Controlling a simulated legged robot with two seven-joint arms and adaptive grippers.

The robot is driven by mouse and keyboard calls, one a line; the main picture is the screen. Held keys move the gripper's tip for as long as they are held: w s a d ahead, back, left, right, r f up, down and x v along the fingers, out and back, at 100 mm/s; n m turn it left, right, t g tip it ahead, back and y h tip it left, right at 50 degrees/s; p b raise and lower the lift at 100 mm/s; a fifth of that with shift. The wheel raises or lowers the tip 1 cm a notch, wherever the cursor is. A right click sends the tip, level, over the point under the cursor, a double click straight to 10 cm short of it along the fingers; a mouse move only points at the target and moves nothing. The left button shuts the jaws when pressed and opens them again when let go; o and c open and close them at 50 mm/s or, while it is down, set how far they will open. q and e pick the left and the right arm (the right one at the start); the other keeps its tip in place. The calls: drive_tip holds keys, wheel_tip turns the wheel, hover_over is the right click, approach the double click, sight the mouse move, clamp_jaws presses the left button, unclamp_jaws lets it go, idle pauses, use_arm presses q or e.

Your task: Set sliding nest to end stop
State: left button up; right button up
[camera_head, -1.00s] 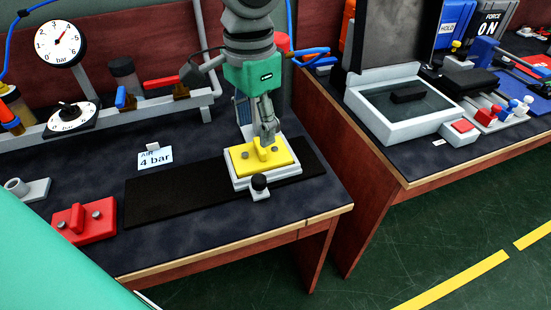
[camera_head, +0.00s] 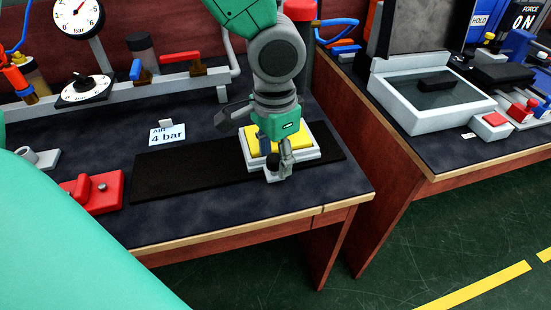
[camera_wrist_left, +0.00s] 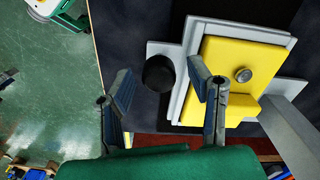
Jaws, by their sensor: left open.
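The sliding nest (camera_head: 309,160) is a pale grey plate with a yellow block (camera_head: 318,133) on it, near the right end of a black strip (camera_head: 185,174). A round black knob (camera_head: 272,161) sits on its front tab; the nest also shows in the left wrist view (camera_wrist_left: 176,100). My left gripper (camera_head: 280,168) is at the nest's front edge. In the left wrist view my left gripper (camera_wrist_left: 164,85) is open, with the black knob (camera_wrist_left: 158,73) between the lines of its fingers. I cannot tell whether a finger touches it. My right gripper is not in view.
A red block (camera_head: 97,194) and a "4 bar" card (camera_head: 168,134) lie on the left bench. A pipe with red and blue handles runs behind. A second bench with a grey tray (camera_head: 385,95) stands right, across a gap. The strip's left part is clear.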

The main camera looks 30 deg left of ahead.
use_arm(q)
drive_tip(key=shift+c, duration=0.5)
clamp_jaws()
drive_tip(key=w+d+p, duration=0.4)
drive_tip(key=w+d, duration=0.1)
drive_tip(key=shift+w+r+p, duration=0.1)
drive_tip(key=shift+w+p, duration=0.25)
drive_tip(key=shift+p, duration=0.05)
drive_tip(key=shift+a, duration=0.15)
drive_tip(key=shift+o, duration=0.5)
unclamp_jaws()
drive_tip(key=shift+w, duration=0.1)
drive_tip(key=shift+d, duration=0.2)
